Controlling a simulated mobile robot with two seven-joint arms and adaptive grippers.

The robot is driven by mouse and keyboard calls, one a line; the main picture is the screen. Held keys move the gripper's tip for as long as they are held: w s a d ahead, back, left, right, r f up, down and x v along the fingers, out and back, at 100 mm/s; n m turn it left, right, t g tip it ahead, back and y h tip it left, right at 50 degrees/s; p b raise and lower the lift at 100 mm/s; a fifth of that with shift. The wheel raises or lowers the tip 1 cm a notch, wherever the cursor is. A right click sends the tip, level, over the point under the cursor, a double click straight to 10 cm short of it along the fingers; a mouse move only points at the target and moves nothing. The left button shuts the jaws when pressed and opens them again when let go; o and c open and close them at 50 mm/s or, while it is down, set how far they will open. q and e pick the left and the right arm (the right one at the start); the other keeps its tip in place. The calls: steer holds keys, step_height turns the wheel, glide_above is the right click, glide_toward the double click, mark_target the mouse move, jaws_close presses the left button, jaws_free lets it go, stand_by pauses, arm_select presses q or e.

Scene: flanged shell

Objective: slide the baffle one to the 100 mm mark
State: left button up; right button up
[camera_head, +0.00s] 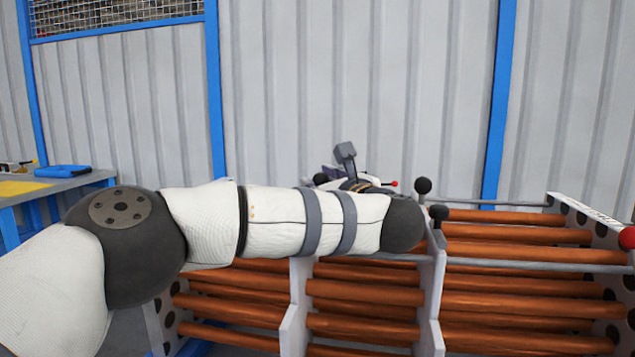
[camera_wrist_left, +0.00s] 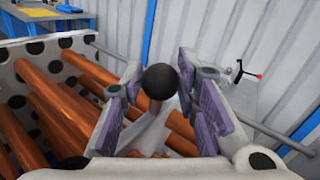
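My left gripper (camera_wrist_left: 160,88) is open in the left wrist view, with its purple-padded fingers on either side of a black ball knob (camera_wrist_left: 160,81). I cannot tell whether the pads touch the knob. In the head view my forearm hides most of this gripper (camera_head: 352,170). Two white baffle plates stand across the copper tubes: a left one (camera_head: 298,295), its top hidden behind my arm, and a right one (camera_head: 431,290) with black knobs (camera_head: 423,185) at its top. No label shows which is baffle one, and the 100 mm mark is not readable. My right gripper is not in view.
Copper tubes (camera_head: 515,251) run lengthwise to a white end plate (camera_head: 574,213) at the right. Grey rods (camera_head: 540,265) run along the top. A red ball (camera_head: 627,238) sits at the right edge. A blue table (camera_head: 50,183) stands at far left.

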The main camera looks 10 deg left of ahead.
arm_select(q)
steer(key=shift+o, duration=0.9)
steer(key=v, duration=0.7)
steer(key=shift+s, duration=0.25)
steer(key=shift+d, duration=0.1)
